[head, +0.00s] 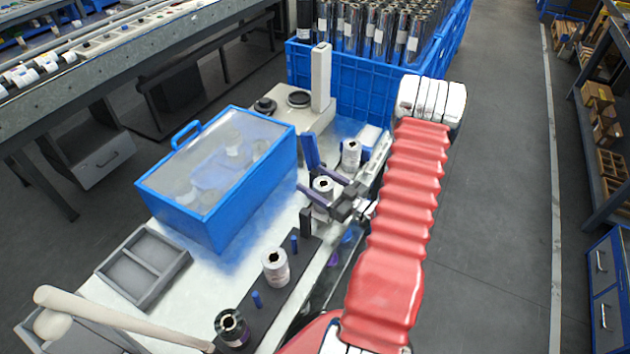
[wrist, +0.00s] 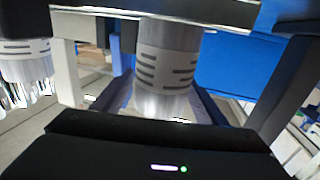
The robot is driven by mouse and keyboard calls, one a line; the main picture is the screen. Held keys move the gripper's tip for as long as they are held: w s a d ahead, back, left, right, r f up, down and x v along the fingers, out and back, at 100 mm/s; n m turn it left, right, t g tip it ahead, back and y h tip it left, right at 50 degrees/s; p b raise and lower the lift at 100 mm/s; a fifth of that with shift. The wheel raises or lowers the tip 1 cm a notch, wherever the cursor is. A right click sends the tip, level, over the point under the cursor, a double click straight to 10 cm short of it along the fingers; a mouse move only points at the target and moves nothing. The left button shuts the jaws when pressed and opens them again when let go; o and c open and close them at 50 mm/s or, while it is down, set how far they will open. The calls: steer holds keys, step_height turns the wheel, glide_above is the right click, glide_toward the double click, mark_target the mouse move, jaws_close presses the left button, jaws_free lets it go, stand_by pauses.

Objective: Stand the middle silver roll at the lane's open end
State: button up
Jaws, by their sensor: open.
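Three rolls with white labels stand in a rough line in the head view: one at the back (head: 351,155), the middle silver roll (head: 323,188), and one nearer me (head: 276,266) on a dark strip (head: 262,318). My gripper (head: 325,196) is open, with its dark fingers around the middle roll. In the wrist view, a silver roll with a striped label (wrist: 168,65) stands between the fingers, partly hidden by a dark bar. I cannot tell whether the fingers touch it. Which part is the lane's open end is unclear.
A blue-framed clear cover (head: 215,175) stands left of the rolls. A black-banded roll (head: 232,327) and small blue pegs (head: 294,244) are on the strip. A grey divided tray (head: 143,265) lies at left. A blue crate (head: 355,95) of upright rolls is behind.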

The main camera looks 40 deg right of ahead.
mark_target(332, 191)
steer(key=s, duration=0.3)
steer(key=s+d, duration=0.1)
steer(key=s, duration=0.7)
steer(key=shift+s+d, duration=0.2)
steer(key=shift+d, duration=0.1)
stand_by(0.5)
